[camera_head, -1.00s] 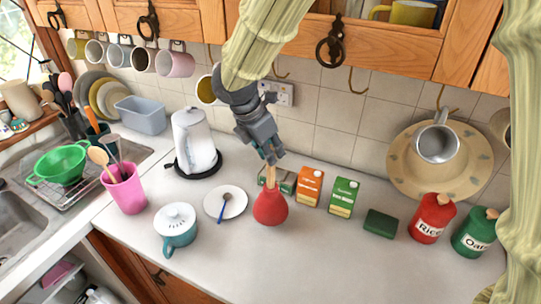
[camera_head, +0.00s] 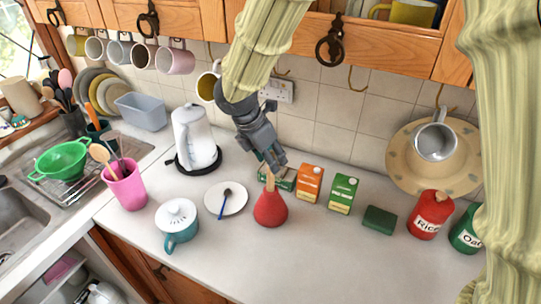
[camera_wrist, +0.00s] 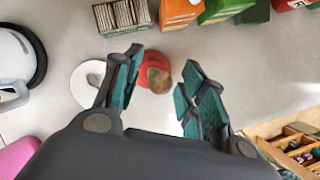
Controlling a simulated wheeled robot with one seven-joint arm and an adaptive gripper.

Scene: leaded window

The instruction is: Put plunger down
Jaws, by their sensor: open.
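The plunger, with a red rubber cup (camera_head: 270,209) and a short wooden handle, stands upright on the white counter (camera_head: 330,255). In the wrist view the red cup (camera_wrist: 153,72) shows between my fingers, with the round handle end pointing at the camera. My gripper (camera_head: 273,163) is just above the handle's top, tilted down from the upper left. In the wrist view my gripper's fingers (camera_wrist: 163,66) are spread wide, with the handle between or just beyond them and nothing clamped. The exact gap to the handle cannot be told.
A white saucer (camera_head: 237,198) with a blue spoon and a teal lidded pot (camera_head: 177,222) stand left. Orange (camera_head: 310,183) and green (camera_head: 343,193) cartons stand close behind right. A dark green block (camera_head: 379,220) and red Rice jar (camera_head: 430,215) are farther right. The front counter is clear.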

